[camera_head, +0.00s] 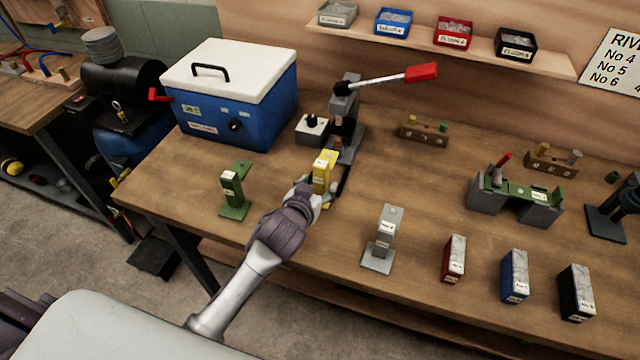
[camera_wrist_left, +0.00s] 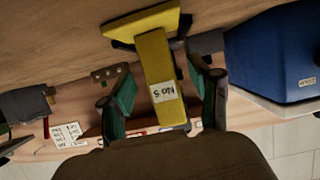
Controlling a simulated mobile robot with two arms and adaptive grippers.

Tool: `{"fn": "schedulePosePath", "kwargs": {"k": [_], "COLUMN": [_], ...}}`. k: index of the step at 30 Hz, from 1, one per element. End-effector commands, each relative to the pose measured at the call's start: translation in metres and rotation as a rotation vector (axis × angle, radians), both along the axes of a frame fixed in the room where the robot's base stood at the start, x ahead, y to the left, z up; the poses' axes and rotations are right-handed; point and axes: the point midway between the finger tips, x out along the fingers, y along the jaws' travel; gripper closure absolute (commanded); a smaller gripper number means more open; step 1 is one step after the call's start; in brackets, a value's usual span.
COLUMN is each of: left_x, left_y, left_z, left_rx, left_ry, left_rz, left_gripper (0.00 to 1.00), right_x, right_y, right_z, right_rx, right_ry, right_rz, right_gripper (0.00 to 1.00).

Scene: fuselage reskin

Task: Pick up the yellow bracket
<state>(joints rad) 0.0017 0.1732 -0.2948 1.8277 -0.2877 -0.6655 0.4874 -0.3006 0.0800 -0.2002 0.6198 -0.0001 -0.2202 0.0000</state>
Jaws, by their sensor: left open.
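The yellow bracket (camera_head: 323,172) stands on the wooden workbench, between the green bracket and the lever press. My left gripper (camera_head: 318,192) reaches it from the front and partly hides its lower part in the head view. In the left wrist view, the yellow bracket (camera_wrist_left: 158,65) with a "No 5" label stands between the two fingers of my left gripper (camera_wrist_left: 162,100). The fingers are apart, with a gap visible on each side of the bracket. My right gripper is not in view.
A green bracket (camera_head: 234,190) stands to the left and a grey bracket (camera_head: 384,240) to the right. The lever press (camera_head: 345,120) stands close behind. A blue cooler (camera_head: 235,100) is at the back left. Red (camera_head: 454,260), blue (camera_head: 515,277) and black (camera_head: 577,293) boxes stand at the right front.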

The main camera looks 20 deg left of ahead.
Motion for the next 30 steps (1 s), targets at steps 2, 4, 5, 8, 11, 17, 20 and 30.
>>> {"fn": "schedulePosePath", "kwargs": {"k": [2, 4, 5, 8, 11, 17, 20, 30], "left_x": [0.011, 0.017, 0.019, 0.021, 0.021, 0.021, 0.021, 0.021], "left_y": [-0.001, -0.001, -0.001, -0.001, -0.001, -0.001, -0.001, -0.001], "left_z": [-0.003, -0.006, -0.007, -0.009, -0.009, -0.009, -0.009, -0.007], "left_rx": [0.001, 0.001, 0.000, 0.000, 0.000, 0.000, 0.000, 0.000], "left_ry": [0.000, 0.000, 0.001, 0.000, 0.000, 0.001, 0.001, -0.003], "left_rz": [0.000, 0.000, 0.000, -0.001, -0.001, -0.001, -0.001, -0.001], "left_gripper": [0.38, 0.38, 0.38, 0.38, 0.38, 0.61, 0.78, 1.00], "right_x": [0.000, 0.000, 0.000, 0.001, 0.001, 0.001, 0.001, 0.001], "right_y": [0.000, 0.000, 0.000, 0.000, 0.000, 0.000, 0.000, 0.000], "right_z": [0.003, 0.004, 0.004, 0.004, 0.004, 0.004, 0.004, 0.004], "right_rx": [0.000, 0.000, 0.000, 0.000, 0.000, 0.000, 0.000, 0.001], "right_ry": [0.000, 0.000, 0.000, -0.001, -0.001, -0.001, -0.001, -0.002], "right_rz": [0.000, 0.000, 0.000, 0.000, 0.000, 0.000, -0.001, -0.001], "right_gripper": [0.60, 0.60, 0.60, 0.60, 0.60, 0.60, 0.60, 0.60]}}
